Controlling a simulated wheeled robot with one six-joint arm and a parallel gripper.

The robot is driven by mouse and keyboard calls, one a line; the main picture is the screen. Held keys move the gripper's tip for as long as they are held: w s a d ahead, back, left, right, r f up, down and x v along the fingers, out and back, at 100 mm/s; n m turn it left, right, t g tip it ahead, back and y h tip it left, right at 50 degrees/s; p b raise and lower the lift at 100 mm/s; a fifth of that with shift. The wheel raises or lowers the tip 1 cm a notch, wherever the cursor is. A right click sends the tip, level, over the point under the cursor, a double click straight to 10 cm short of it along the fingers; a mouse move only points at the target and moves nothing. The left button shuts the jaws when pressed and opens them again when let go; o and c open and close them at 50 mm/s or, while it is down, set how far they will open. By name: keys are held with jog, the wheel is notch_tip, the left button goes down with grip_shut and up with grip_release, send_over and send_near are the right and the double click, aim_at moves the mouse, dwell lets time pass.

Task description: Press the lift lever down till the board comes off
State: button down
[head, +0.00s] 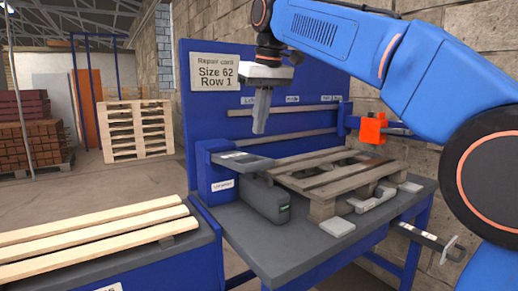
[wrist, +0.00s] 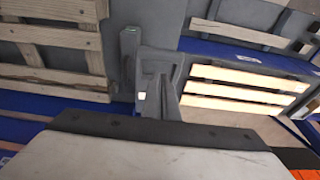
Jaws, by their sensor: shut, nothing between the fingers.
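My gripper (head: 260,128) points down with its fingers together and nothing between them. In the head view its tips hang above the flat grey lever (head: 243,162), with a visible gap in the picture. The lever sticks out of a labelled blue housing (head: 216,170) at the bench's left side. In the wrist view my fingers (wrist: 160,108) show in the middle; whether they touch the grey part behind them I cannot tell. A worn wooden pallet (head: 335,181) lies on the bench, and its slats also show in the wrist view (wrist: 50,55). Its boards look in place.
A dark grey box (head: 265,199) with a small green light sits between lever and pallet. Loose grey blocks (head: 338,227) lie on the bench's front right. Pale boards (head: 90,235) lie on a blue stand at left. An orange tool (head: 373,128) is mounted at the back right.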

aim_at(259, 162)
jog(key=x, duration=0.4)
jog(key=s+x, duration=0.1)
jog(key=x, duration=0.2)
jog(key=shift+s+d+f, duration=0.1)
jog(key=shift+d+f, duration=0.05)
jog(key=shift+d, duration=0.25)
jog(key=shift+s+d+f+t, duration=0.1)
jog(key=shift+s+f+t, duration=0.05)
jog(key=shift+f, duration=0.25)
jog(key=shift+s+d+f+t, duration=0.1)
jog(key=shift+s+f+t, duration=0.05)
jog(key=shift+f, duration=0.2)
jog(key=shift+w+a+f+t+y, duration=0.4)
jog(key=shift+f+t+y, duration=0.45)
jog(key=shift+f, duration=2.4)
jog(key=shift+w+a+f+t+y, duration=0.2)
jog(key=shift+w+f+t+y, duration=0.6)
jog(key=shift+f, duration=2.45)
jog(key=shift+w+a+f+t+y, duration=0.35)
jog(key=shift+f+t, duration=0.8)
jog(key=shift+f, duration=2.1)
jog(key=shift+s+f, duration=0.1)
jog(key=shift+s, duration=0.05)
